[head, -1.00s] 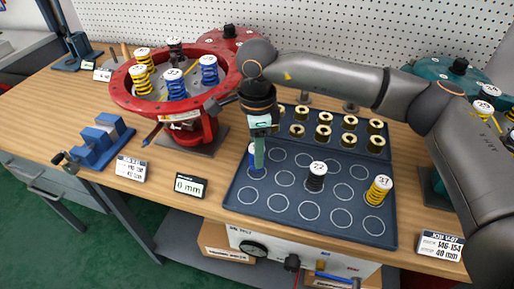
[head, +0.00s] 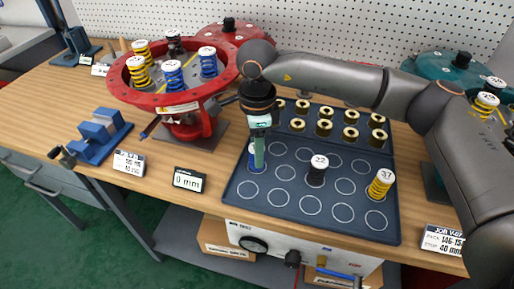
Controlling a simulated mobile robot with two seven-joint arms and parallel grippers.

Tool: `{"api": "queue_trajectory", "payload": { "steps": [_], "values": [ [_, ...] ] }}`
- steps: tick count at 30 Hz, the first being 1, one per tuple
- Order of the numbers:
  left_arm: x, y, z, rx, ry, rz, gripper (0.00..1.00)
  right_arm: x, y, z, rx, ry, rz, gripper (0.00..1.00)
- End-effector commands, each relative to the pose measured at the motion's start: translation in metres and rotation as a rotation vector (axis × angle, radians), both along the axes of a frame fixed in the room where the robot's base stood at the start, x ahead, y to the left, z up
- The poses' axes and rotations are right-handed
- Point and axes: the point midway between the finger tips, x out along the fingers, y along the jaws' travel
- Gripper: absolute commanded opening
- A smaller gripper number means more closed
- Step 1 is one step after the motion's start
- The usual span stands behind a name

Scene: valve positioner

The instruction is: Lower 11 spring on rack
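My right gripper (head: 258,160) reaches down over the left column of the dark blue rack (head: 290,203). A blue spring (head: 251,157) is between or behind its fingers, standing at a marked circle of the rack, mostly hidden. Its number is not readable. The fingers look closed around it, but contact is hard to see. A black spring labelled 22 (head: 317,170) stands upright in the middle of the rack. A yellow spring labelled 37 (head: 380,184) stands at its right edge. My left gripper is not in view.
A red housing (head: 120,92) with several yellow, blue and black springs stands at the back left. Brass-coloured rings (head: 325,127) fill the rack's back section. A blue vise (head: 98,135), a 0 mm display (head: 188,180) and a teal housing (head: 449,68) stand nearby. Several rack circles are empty.

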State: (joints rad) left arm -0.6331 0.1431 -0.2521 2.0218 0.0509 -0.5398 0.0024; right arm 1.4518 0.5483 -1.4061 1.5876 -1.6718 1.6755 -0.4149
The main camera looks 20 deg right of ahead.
Motion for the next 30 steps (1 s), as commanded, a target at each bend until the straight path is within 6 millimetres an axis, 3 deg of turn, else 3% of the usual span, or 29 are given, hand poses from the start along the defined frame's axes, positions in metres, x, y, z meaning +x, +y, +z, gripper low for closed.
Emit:
{"api": "queue_trajectory", "payload": {
  "steps": [1,9,19,23,30],
  "values": [
    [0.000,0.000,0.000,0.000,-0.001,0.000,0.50,0.000,0.000,0.000,0.000,0.000,0.000,0.49],
    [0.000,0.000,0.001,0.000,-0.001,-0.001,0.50,0.000,0.000,0.000,0.000,0.000,0.000,0.78],
    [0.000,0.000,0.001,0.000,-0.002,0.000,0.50,0.000,0.000,0.005,0.001,-0.001,0.000,0.78],
    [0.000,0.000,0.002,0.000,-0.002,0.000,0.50,0.001,0.000,0.024,0.002,-0.003,0.000,0.78],
    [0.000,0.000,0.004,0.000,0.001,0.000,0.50,0.001,0.000,0.077,0.002,-0.003,0.000,0.78]
  ]
}}
